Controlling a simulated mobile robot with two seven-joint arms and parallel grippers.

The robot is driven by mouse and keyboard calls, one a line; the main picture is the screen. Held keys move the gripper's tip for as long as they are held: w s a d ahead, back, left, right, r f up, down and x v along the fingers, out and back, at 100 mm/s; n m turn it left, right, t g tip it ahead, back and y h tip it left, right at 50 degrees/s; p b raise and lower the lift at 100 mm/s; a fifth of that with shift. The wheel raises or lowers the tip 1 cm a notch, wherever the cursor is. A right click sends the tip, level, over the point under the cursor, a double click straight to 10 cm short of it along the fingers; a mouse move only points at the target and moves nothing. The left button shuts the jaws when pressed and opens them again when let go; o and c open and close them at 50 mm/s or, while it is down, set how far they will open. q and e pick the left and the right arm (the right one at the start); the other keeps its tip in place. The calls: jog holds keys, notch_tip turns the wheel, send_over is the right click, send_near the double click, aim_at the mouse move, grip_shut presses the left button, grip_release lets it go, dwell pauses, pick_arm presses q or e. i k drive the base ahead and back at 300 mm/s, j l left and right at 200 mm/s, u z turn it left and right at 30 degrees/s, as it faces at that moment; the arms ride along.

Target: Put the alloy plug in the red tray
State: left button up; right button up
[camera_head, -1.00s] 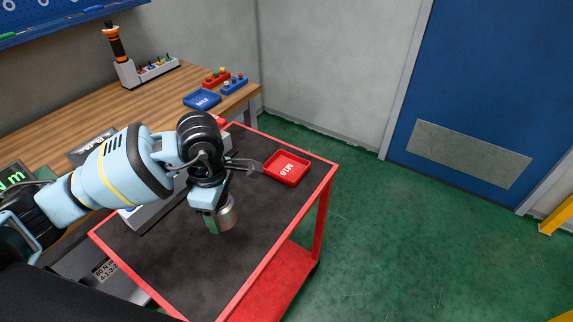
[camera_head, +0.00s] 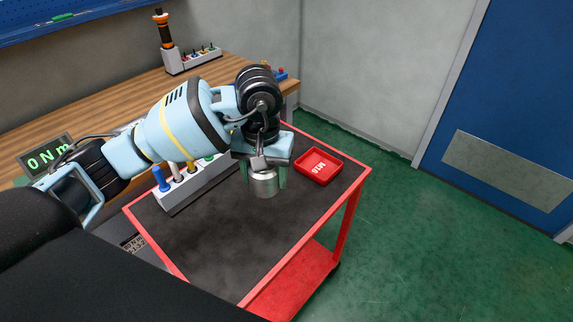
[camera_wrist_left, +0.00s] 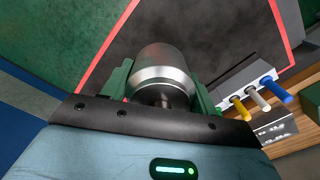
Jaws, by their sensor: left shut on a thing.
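The alloy plug (camera_head: 264,184) is a silvery metal cylinder. My left gripper (camera_head: 264,176) is shut on it, with green fingers on both sides, and holds it upright above the cart's black top, left of the red tray. In the left wrist view the plug (camera_wrist_left: 164,72) sits between the green fingers (camera_wrist_left: 162,92). The red tray (camera_head: 319,181), marked M16, lies at the far right corner of the cart and looks empty. My right gripper is not in view.
The red cart's black top (camera_head: 225,245) is clear at the front. A grey rack (camera_head: 192,189) with coloured handles stands on its left side. A wooden workbench (camera_head: 100,130) with a display (camera_head: 46,155) lies behind. Green floor is free at the right.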

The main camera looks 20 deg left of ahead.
aim_at(319, 167)
jog(key=i+l+u, duration=0.1)
jog(key=l, duration=0.15)
jog(key=i+l, duration=0.1)
jog(key=l, duration=0.2)
jog(key=i+l+u, duration=0.15)
jog(key=l, duration=0.15)
jog(key=i+u, duration=0.35)
jog(key=i, duration=0.5)
